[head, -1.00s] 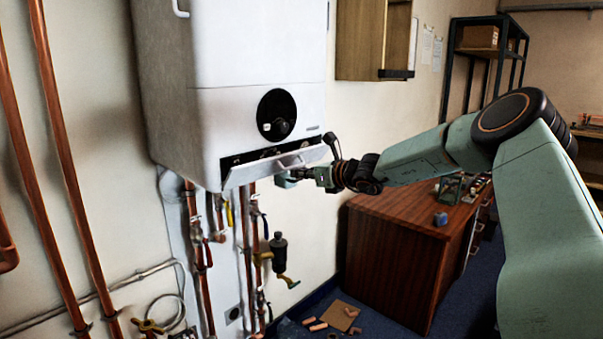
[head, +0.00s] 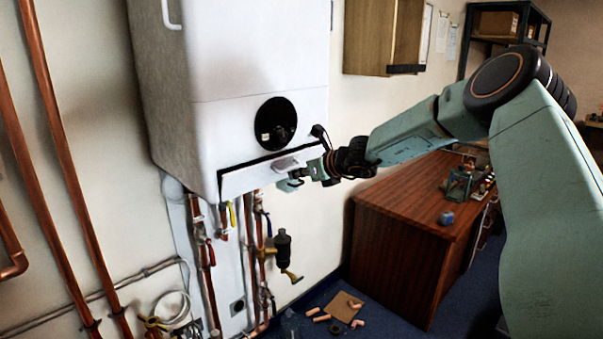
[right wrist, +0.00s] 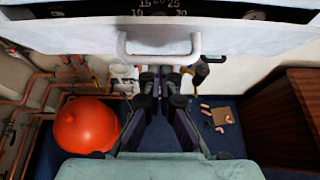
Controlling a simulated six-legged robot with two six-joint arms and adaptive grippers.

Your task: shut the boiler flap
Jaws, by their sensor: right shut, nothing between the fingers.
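The white boiler (head: 260,60) hangs on the wall, with a round black dial (head: 275,123) on its front. Its flap (head: 245,181) at the bottom front is tilted up close to the front, with a thin dark gap along its top edge. The flap shows large in the right wrist view (right wrist: 75,36), with a pale handle (right wrist: 158,50) on it. My right gripper (head: 289,184) is shut and empty, just below the handle at the flap's lower side. Its fingertips (right wrist: 160,72) look close to the handle; I cannot tell whether they touch. My left gripper is out of view.
Copper pipes and valves (head: 208,255) run below the boiler. A wooden desk (head: 400,225) stands to the right. An orange-red round vessel (right wrist: 85,125) is below in the wrist view. Cardboard and small pieces (head: 343,307) lie on the floor.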

